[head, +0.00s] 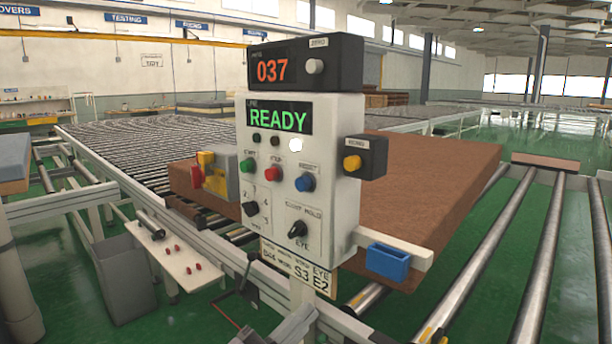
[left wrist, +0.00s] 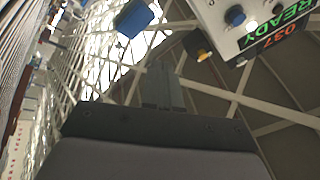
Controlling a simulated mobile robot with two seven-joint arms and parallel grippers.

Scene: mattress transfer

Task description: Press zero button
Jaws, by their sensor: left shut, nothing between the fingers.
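The zero button (head: 315,66) is a round pale grey knob under a small ZERO label, on the dark counter box (head: 345,70). The box's red display reads 037 and it sits on top of the white control panel (head: 340,225). In the left wrist view the panel (left wrist: 222,12) shows upside down at the top right, with 037 visible; I cannot make out the zero button there. My left gripper (left wrist: 163,88) is shut and empty, with the panel apart from it in that picture. I cannot pick it out clearly in the head view. My right gripper is not in view.
The panel shows green READY above green, red and blue buttons (head: 304,182). A side box carries a yellow button (head: 352,162). A blue tray (head: 388,262) hangs at lower right. A brown mattress (head: 430,190) lies behind on rollers. A grey bin (head: 125,280) stands at left.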

